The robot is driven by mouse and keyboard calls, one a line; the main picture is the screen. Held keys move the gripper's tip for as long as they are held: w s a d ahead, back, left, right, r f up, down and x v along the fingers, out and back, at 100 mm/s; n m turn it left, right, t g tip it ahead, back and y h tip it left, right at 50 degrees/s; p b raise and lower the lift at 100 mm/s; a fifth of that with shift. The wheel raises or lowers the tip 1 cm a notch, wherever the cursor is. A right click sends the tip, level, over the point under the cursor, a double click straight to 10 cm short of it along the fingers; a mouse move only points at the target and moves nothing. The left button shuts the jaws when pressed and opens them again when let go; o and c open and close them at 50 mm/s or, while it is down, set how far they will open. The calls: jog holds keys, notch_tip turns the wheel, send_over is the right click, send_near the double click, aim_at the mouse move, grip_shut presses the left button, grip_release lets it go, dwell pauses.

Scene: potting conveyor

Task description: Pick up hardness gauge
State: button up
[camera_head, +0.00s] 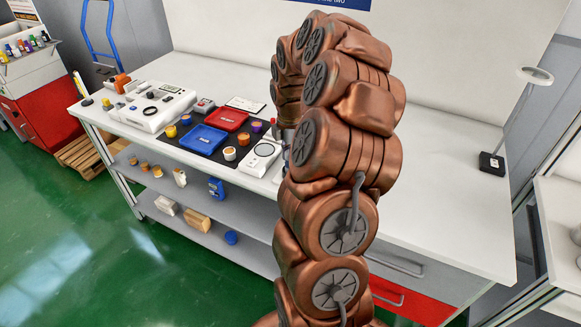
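On the white workbench (440,205), a small grey device with a red part (203,105) lies at the back of the dark mat, left of the red tray; it may be the hardness gauge, but it is too small to tell. My copper-coloured arm rises through the middle of the view and covers part of the bench. My gripper is hidden behind the arm, so neither its fingers nor anything in them shows.
A blue tray (203,139), a red tray (227,118), several small pots and a white scale (261,157) crowd the bench's left half. A larger white instrument (158,107) stands farther left. A lamp (491,162) stands at right; the bench before it is clear.

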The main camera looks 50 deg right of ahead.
grip_shut()
jog(key=shift+r, duration=0.15)
